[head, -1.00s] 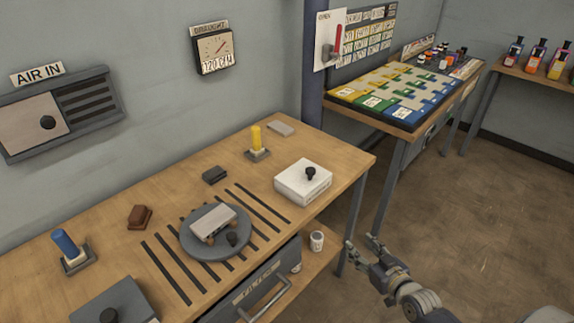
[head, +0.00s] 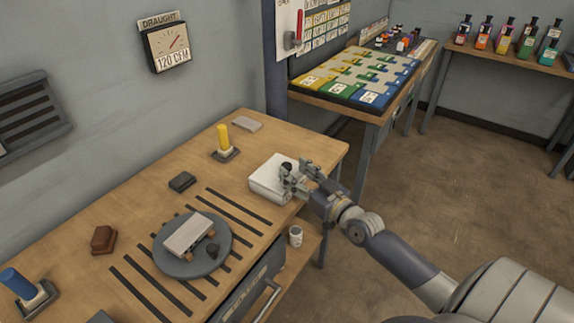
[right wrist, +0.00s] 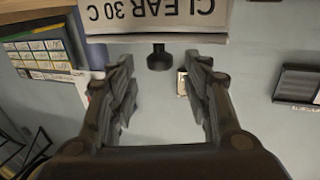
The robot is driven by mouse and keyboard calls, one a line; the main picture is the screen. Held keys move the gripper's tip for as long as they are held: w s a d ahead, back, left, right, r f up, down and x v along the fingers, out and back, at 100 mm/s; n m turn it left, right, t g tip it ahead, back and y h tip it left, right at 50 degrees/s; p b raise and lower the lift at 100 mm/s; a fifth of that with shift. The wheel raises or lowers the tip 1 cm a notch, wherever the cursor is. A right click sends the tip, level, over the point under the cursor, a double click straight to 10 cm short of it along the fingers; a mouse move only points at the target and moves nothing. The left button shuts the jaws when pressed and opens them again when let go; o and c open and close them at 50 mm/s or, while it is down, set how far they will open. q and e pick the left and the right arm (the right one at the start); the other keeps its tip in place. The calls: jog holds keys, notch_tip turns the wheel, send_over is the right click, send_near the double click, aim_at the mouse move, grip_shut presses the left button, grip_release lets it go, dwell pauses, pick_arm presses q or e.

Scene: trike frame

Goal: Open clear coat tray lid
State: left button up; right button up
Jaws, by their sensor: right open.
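The clear coat tray is a white box (head: 265,181) with a black knob (head: 286,167) on its lid, on the right end of the workbench. The lid looks shut. In the right wrist view the tray (right wrist: 155,14) shows upside down with the words CLEAR 30 C, and its knob (right wrist: 159,58) hangs below it. My right gripper (head: 299,178) is open at the tray's right side, near the knob. In the right wrist view the knob is between the lines of the two fingers, around their tips (right wrist: 159,68); contact cannot be told. My left gripper is out of view.
On the workbench (head: 110,209) are a grey turntable (head: 221,250) bearing a small block, a yellow cylinder (head: 223,137) on a stand, a blue cylinder (head: 17,283) and a brown block (head: 104,239). A white cup (head: 296,236) stands on the lower shelf.

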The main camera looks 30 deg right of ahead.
aim_at(290, 168)
jog(key=shift+w+a, duration=0.2)
jog(key=shift+w, duration=1.9)
jog(key=shift+c, duration=0.2)
grip_shut()
